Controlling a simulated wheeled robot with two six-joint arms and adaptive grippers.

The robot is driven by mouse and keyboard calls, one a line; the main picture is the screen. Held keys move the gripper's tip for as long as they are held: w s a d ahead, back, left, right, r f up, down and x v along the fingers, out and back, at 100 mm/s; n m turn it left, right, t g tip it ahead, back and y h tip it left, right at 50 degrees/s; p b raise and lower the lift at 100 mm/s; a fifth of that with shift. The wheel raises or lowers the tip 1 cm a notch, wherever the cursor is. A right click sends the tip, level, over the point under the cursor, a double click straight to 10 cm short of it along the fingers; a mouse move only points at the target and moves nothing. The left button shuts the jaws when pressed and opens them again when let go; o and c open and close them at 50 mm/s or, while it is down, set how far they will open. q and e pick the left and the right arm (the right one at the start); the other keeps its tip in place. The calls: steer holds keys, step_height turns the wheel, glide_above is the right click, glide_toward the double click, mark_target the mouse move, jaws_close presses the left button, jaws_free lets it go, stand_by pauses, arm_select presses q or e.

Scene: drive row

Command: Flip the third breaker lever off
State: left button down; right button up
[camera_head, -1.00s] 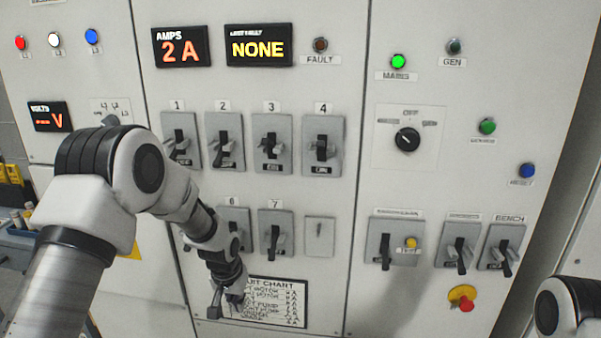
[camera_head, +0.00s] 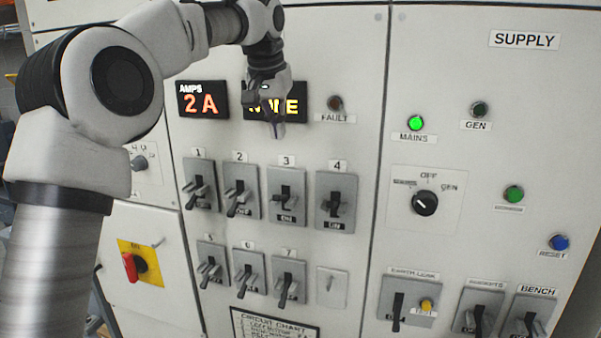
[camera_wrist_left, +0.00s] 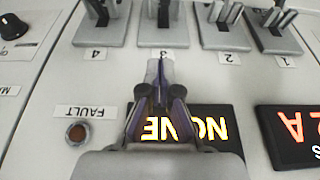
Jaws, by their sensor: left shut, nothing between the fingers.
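The third breaker (camera_head: 287,199) is a grey plate under the label 3, with a dark lever and a black ON label below it. My left gripper (camera_head: 277,130) is shut and empty. It hangs in front of the second display, above breaker 3, with its fingertips pointing down toward the label 3. In the left wrist view the closed fingertips (camera_wrist_left: 160,68) lie just short of that breaker. My right gripper is out of view.
Breaker 1 (camera_head: 200,187) is further left. A lower row of breakers (camera_head: 288,280) sits beneath. A red rotary handle (camera_head: 132,267) is at lower left.

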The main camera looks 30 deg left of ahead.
arm_select(q)
glide_above(281, 198)
step_height(281, 198, down, 4)
steer(key=x, duration=0.1)
steer(key=p+x, duration=0.1)
steer(key=x, duration=0.1)
steer(key=a+p+x, duration=0.1)
steer(key=x, duration=0.1)
steer(key=shift+s+f, duration=0.15)
steer(key=shift+s, duration=0.15)
steer(key=f, duration=0.1)
steer(key=s+f, duration=0.1)
steer(key=shift+d+f, duration=0.15)
steer(key=shift+f, duration=0.15)
steer(key=shift+s+d+f, duration=0.15)
steer(key=shift+s+f, duration=0.05)
steer(key=shift+f, duration=0.15)
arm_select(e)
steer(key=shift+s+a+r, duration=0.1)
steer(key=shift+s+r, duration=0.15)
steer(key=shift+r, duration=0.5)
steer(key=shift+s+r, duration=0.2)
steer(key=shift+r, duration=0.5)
arm_select(q)
steer(key=shift+w+f, duration=0.1)
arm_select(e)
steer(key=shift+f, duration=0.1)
